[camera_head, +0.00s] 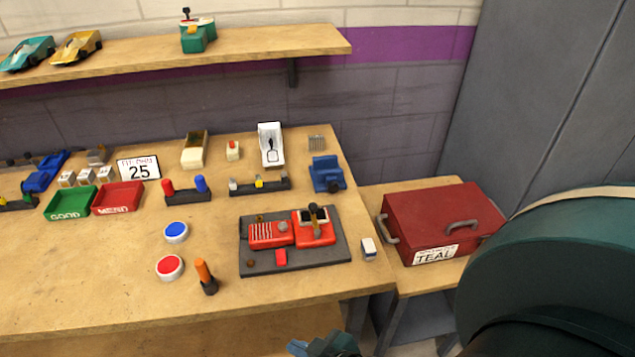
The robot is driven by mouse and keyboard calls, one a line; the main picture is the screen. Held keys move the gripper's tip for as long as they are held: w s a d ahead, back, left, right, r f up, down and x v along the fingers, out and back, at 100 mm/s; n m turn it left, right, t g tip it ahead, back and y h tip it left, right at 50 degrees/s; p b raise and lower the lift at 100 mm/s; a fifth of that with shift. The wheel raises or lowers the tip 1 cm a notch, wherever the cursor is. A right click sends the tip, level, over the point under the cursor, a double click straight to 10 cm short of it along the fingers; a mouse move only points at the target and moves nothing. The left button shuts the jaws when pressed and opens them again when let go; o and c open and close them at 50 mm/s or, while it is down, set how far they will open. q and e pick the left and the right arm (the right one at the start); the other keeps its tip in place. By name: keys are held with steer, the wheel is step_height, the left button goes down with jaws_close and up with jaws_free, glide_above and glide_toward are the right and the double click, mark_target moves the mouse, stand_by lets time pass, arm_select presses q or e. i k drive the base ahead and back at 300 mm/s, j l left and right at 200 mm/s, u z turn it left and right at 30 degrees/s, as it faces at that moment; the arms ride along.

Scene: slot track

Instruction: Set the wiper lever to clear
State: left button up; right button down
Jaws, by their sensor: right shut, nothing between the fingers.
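A dark board (290,262) on the workbench carries a red unit (312,236) with a short dark lever (314,214) that has a tan or brass-coloured part and stands roughly upright. I cannot read any setting marks, so I cannot tell whether this is the wiper lever or where it is set. A white upright holder (270,140) with a dark piece in it stands behind the board. My right gripper (318,346) shows partly at the bottom edge, in front of the bench and apart from everything on it. It is shut and empty. My left gripper is out of view.
Red and blue round buttons (170,267) and an orange-handled tool (203,272) stand left of the board. A red toolbox (440,225) sits on a lower side table. The bench's front left is clear.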

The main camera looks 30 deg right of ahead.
mark_target(312, 208)
steer(key=z, duration=1.05)
